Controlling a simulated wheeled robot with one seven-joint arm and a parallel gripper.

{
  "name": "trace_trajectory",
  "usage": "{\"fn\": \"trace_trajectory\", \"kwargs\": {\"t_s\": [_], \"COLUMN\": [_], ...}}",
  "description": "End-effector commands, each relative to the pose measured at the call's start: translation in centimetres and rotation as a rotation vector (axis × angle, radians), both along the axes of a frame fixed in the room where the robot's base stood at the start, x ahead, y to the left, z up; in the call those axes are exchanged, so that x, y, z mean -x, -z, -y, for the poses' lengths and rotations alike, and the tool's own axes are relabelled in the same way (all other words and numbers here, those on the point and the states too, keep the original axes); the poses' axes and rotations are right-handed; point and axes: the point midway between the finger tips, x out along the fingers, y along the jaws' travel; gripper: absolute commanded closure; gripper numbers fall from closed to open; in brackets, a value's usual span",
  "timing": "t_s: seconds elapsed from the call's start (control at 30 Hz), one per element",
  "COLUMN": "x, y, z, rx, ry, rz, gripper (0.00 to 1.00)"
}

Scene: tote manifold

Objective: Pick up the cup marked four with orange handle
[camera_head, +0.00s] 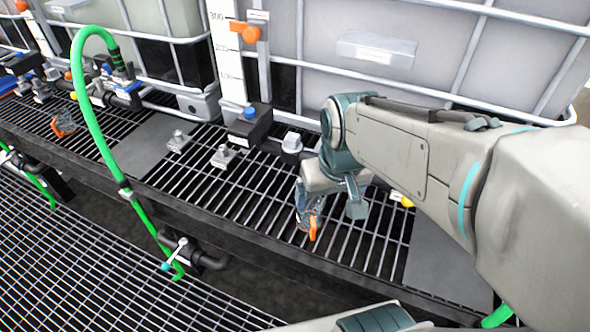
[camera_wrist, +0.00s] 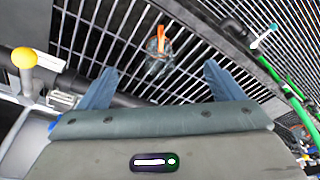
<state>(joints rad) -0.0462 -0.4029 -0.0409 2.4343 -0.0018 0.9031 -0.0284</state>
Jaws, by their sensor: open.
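A clear cup with an orange handle (camera_head: 312,222) stands on the metal grating, just below my gripper in the head view. The same cup (camera_wrist: 158,48) shows in the wrist view, ahead of and between my two fingers, with its orange handle pointing away. My gripper (camera_wrist: 160,84) is open and empty, its blue-grey fingers spread wide to either side of the cup and apart from it. In the head view my gripper (camera_head: 335,200) covers part of the cup. A second cup with an orange handle (camera_head: 62,125) stands on the grating at the far left. I cannot read a mark on either cup.
Large caged tanks (camera_head: 375,50) stand behind the grating (camera_head: 240,195). Black valve fittings (camera_head: 250,128) line their foot. A green hose (camera_head: 95,110) arches at the left. A yellow knob (camera_wrist: 23,58) sits left of my gripper in the wrist view.

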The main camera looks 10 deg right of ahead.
Motion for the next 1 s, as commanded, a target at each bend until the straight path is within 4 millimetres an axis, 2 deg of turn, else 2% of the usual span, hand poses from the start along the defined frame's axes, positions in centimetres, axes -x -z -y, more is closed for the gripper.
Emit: {"fn": "trace_trajectory", "kwargs": {"t_s": [0.03, 0.2, 0.43, 0.67, 1.0], "x": [-1.3, -5.7, -10.2, -11.6, -11.4], "y": [0.9, 3.1, 6.0, 7.7, 14.0], "z": [-0.1, 0.0, 0.1, 0.0, 0.1], "rx": [-0.002, 0.005, 0.029, 0.042, 0.042], "ry": [-0.025, -0.118, -0.217, -0.251, -0.251], "rz": [-0.026, -0.104, -0.18, -0.206, -0.208], "gripper": [0.12, 0.12, 0.12, 0.12, 0.12]}}
